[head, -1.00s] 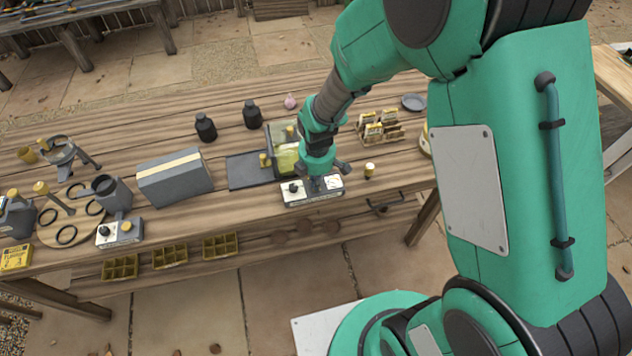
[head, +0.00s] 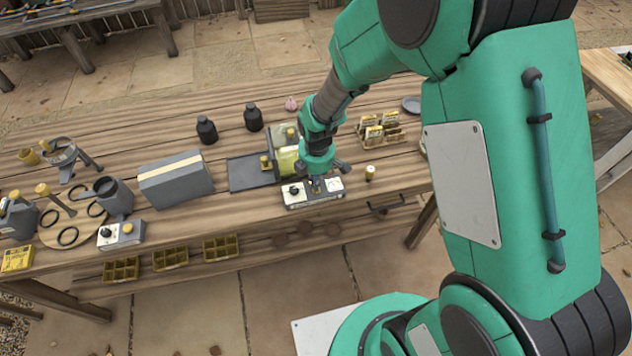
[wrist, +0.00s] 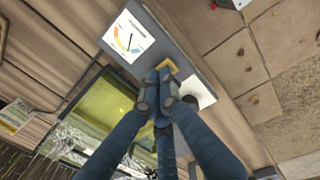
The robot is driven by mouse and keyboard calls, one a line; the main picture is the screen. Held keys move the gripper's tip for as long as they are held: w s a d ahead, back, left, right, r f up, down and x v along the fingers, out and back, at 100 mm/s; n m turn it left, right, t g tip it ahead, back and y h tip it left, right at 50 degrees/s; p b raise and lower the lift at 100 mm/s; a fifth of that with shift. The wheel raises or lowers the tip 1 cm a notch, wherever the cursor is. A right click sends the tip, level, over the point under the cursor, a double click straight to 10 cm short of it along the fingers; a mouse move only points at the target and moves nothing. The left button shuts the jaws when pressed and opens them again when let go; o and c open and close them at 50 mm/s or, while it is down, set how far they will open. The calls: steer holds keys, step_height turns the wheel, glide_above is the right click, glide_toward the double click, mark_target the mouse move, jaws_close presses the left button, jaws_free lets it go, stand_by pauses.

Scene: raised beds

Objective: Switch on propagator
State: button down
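The propagator's control box (head: 298,204), grey with a white face, sits at the table's front edge. It has a black knob (head: 294,190) on the left and a gauge on the right; the gauge (wrist: 128,40) shows large in the wrist view. A yellow switch (wrist: 172,68) lies between them, partly hidden by my fingers. The clear propagator box (wrist: 104,108) with a yellow-green inside stands behind the control box. My gripper (head: 316,187) points down over the middle of the control box. In the wrist view its fingertips (wrist: 160,88) are together at the switch; contact is unclear.
A second small control box (head: 120,235) with a yellow button stands at the left. A yellow-topped bottle (head: 370,173) stands close right of my gripper. A dark tray (head: 248,174), black bottles (head: 206,129) and seed packets (head: 374,133) are nearby.

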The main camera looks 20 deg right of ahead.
steer(key=shift+w+r+p, duration=0.15)
steer(key=shift+r+p, duration=0.3)
steer(key=shift+p, duration=0.05)
step_height(320, 180, up, 13)
steer(key=s+p, duration=0.1)
steer(key=p, duration=0.3)
steer(key=shift+s, duration=0.25)
steer(key=shift+r, duration=0.1)
steer(key=s+d+r+m+t, duration=0.1)
steer(key=s+r+m, duration=0.1)
steer(key=r, duration=0.3)
steer(key=s+d+r+m, duration=0.1)
steer(key=r+m, duration=0.2)
steer(key=r, duration=0.3)
steer(key=s+d+r+m+t, duration=0.2)
steer(key=s+r+m, duration=0.4)
steer(key=s+r, duration=0.2)
steer(key=s+d+r+m+t, duration=0.1)
steer(key=s+r+m, duration=0.6)
steer(key=s+r, duration=0.2)
steer(key=shift+s+d+t, duration=0.35)
steer(key=shift+s+t, duration=0.05)
steer(key=shift+s, duration=0.25)
stand_by(1.3)
